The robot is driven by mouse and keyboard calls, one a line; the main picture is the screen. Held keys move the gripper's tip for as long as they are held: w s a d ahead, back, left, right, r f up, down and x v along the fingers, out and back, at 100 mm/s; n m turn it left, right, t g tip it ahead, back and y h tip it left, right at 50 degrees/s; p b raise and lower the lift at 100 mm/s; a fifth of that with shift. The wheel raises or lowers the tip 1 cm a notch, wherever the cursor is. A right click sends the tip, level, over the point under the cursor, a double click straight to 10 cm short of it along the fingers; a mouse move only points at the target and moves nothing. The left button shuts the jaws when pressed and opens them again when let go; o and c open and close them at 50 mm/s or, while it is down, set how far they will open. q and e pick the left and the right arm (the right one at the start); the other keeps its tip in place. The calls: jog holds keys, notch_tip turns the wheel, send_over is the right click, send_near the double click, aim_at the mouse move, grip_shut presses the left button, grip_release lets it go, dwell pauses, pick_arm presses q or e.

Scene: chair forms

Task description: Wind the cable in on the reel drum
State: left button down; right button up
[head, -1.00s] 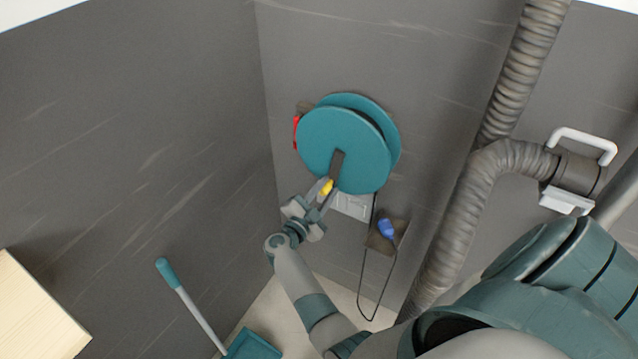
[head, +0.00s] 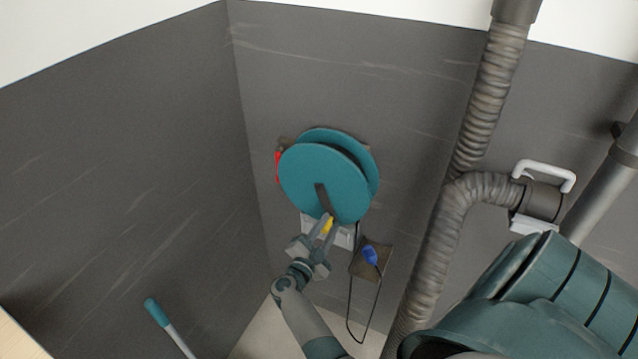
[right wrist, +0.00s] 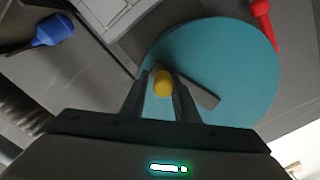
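The teal reel drum (head: 312,170) is mounted on the grey wall. A dark crank arm (head: 322,197) on its front face points down, with a yellow knob (head: 327,225) at its end. My right gripper (head: 325,228) is at the knob. In the right wrist view its fingers (right wrist: 162,92) are closed around the yellow knob (right wrist: 163,82). The black cable (head: 350,308) hangs from the drum in a loop near the floor and runs up to a blue plug (head: 370,254) at the drum's lower right. The plug also shows in the right wrist view (right wrist: 52,29). My left gripper is not in view.
A ribbed grey duct (head: 437,240) runs down the wall to the right. A red part (head: 278,168) sits at the drum's left edge. A teal-handled tool (head: 157,313) stands at lower left. The left wall is bare.

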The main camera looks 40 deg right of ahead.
jog(key=shift+s+d+r, duration=0.1)
jog(key=shift+s+r, duration=0.05)
jog(key=shift+s, duration=0.15)
jog(key=s+r+p, duration=0.1)
jog(key=p, duration=0.1)
jog(key=s+d+r+p, duration=0.1)
jog(key=s+p, duration=0.1)
jog(key=shift+d+r, duration=0.1)
jog(key=shift+r, duration=0.25)
jog(key=shift+s+r+p, duration=0.1)
jog(key=shift+s+p, duration=0.05)
jog(key=shift+p, duration=0.2)
jog(key=shift+d, duration=0.1)
